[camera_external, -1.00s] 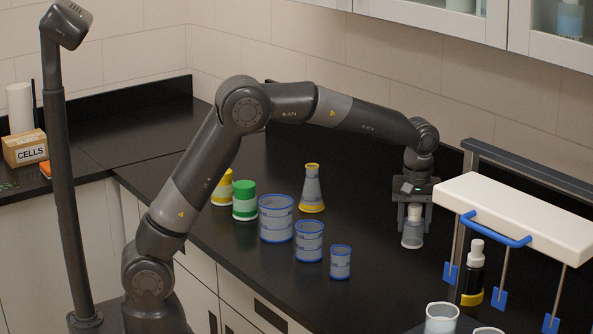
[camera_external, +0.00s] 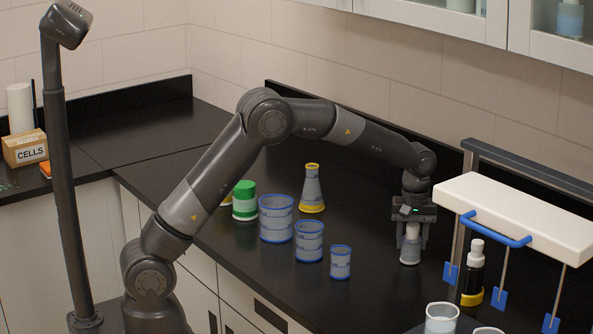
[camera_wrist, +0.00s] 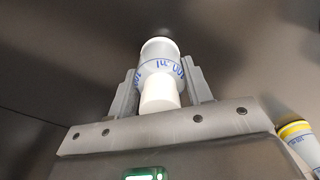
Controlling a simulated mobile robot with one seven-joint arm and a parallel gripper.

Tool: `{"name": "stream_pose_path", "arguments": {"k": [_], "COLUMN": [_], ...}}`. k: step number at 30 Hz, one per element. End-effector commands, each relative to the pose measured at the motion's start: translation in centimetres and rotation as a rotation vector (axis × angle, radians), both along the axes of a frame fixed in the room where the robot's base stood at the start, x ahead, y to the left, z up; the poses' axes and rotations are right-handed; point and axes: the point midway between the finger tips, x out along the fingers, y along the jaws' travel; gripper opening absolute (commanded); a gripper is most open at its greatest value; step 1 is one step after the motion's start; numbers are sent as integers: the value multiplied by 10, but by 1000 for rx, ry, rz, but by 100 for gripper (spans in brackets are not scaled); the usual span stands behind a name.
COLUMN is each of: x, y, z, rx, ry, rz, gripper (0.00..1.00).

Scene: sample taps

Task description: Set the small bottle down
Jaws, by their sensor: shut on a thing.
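The small bottle (camera_external: 410,250) is grey with a white cap and stands upright at the black counter top. I cannot tell whether its base touches the counter. My gripper (camera_external: 411,238) points straight down over it and is shut on it, one finger on each side of its upper part. In the wrist view the bottle (camera_wrist: 160,75) sits between the two fingers, with blue markings around its body and its white cap toward my palm. My gripper (camera_wrist: 162,90) also shows there.
A rack with a white top (camera_external: 515,215) and blue paddles stands to the right, with a dark bottle (camera_external: 473,272) below it. Blue-rimmed beakers (camera_external: 309,241), a yellow-based flask (camera_external: 312,190) and a green-capped jar (camera_external: 244,201) stand left. White-rimmed vessels (camera_external: 441,318) stand in front. Bare counter lies between.

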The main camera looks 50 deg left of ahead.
Motion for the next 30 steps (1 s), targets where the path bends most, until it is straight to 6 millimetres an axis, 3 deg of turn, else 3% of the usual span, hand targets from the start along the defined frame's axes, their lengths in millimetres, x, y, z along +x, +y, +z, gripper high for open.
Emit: {"name": "stream_pose_path", "arguments": {"k": [5,6,13,23,30], "x": [0,0,0,0,1], "y": [0,0,0,0,-1], "z": [-3,-3,-3,3,45], "rx": [0,1,1,0,-1], "ry": [1,1,1,-1,-4], "rz": [0,0,0,0,-1], "gripper": [24,48,67,68,68]}}
